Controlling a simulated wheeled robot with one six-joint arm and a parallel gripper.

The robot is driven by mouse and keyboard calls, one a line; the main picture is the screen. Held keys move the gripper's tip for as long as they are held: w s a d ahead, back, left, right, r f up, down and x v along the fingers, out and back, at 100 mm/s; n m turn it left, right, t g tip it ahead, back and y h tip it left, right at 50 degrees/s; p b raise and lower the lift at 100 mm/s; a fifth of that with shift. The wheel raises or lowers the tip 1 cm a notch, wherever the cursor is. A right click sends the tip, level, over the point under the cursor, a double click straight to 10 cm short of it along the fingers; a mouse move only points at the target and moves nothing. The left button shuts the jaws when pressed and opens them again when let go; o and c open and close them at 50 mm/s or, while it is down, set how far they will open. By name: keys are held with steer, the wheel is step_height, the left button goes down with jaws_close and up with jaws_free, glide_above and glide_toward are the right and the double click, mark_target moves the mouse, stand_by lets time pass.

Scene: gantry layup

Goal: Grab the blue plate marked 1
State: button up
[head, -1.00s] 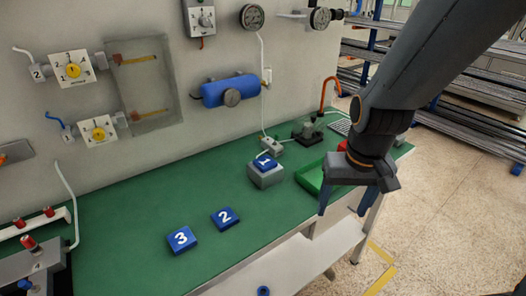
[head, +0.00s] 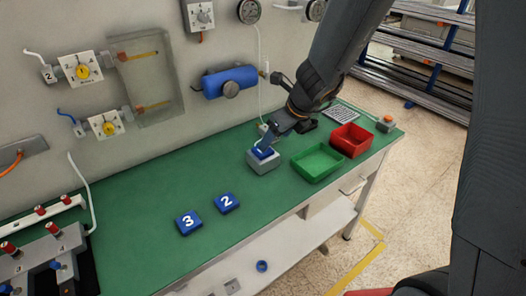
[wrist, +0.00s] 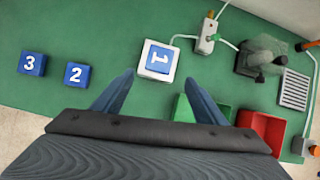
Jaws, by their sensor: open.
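The blue plate marked 1 (head: 262,153) lies on a light grey block on the green bench. It also shows in the wrist view (wrist: 159,59), with its numeral lying on its side, just beyond the gap between my fingertips. My gripper (head: 268,146) is open and empty, above the plate and partly covering it in the head view. In the wrist view my two fingers (wrist: 158,76) are spread wider than the plate. I cannot tell whether a finger touches it. Plate 2 (head: 226,203) and plate 3 (head: 188,222) lie flat on the bench to the left.
A green tray (head: 318,178) and a red tray (head: 365,137) stand right of the block. A grey socket strip with white cables (wrist: 206,42) lies close beside the block. The wall with a blue cylinder (head: 230,82) rises behind. The bench left of the block is mostly clear.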

steer(key=shift+m, duration=0.8)
steer(key=b+x, duration=0.1)
steer(key=x, duration=0.1)
steer(key=b+x, duration=0.1)
steer(key=x, duration=0.2)
steer(key=b+x, duration=0.1)
steer(key=x, duration=0.2)
steer(key=shift+w+a, duration=0.35)
steer(key=shift+a, duration=0.1)
steer(key=shift+r, duration=0.1)
steer(key=c, duration=1.2)
steer(key=shift+c, duration=0.2)
steer(key=shift+r, duration=0.15)
